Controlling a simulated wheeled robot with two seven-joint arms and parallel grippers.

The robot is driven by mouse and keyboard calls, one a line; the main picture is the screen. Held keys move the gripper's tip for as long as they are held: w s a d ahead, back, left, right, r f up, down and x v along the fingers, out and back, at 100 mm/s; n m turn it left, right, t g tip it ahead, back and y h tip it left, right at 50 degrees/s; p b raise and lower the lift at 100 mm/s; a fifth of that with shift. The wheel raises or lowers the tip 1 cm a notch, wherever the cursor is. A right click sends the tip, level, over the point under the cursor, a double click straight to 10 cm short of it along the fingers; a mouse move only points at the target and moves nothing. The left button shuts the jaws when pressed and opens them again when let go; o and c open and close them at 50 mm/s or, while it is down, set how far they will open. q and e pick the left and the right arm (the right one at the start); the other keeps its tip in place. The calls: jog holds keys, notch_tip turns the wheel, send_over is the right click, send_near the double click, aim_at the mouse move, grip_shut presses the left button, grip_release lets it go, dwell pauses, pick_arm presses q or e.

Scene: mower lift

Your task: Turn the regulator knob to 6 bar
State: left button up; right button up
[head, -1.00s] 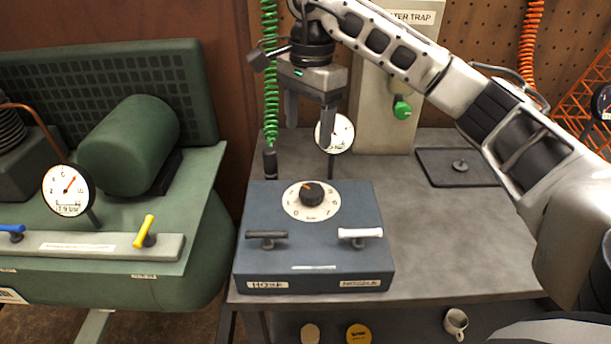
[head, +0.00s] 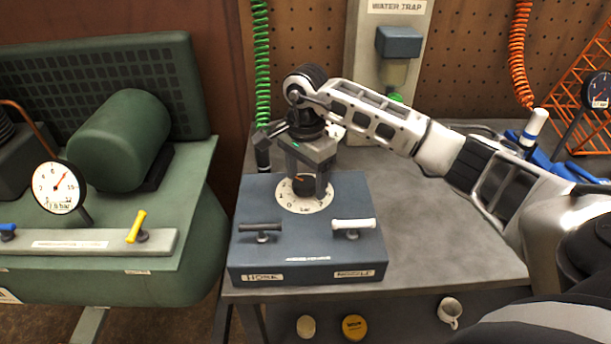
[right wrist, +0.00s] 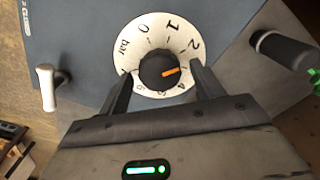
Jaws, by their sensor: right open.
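The regulator knob (head: 304,187) is black with an orange pointer, on a white numbered dial (head: 292,205) on top of the blue-grey box (head: 350,202). In the right wrist view the knob (right wrist: 157,73) has its orange pointer aimed right, a little past the 2; the number there is hidden by a finger. My right gripper (head: 307,186) is open and low over the dial, with its fingers on either side of the knob. In the right wrist view the gripper's fingers (right wrist: 160,80) appear apart from the knob; contact cannot be told. My left gripper is not in view.
A black-handled lever (head: 261,226) and a white-handled lever (head: 353,225) stand on the box front. A green compressor (head: 120,145) with a gauge (head: 59,188) is at left. The gauge behind the box is mostly hidden by my gripper.

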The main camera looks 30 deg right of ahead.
jog(key=shift+f, duration=0.25)
jog(key=c, duration=1)
jog(key=shift+o, duration=0.2)
jog(key=shift+m, duration=0.3)
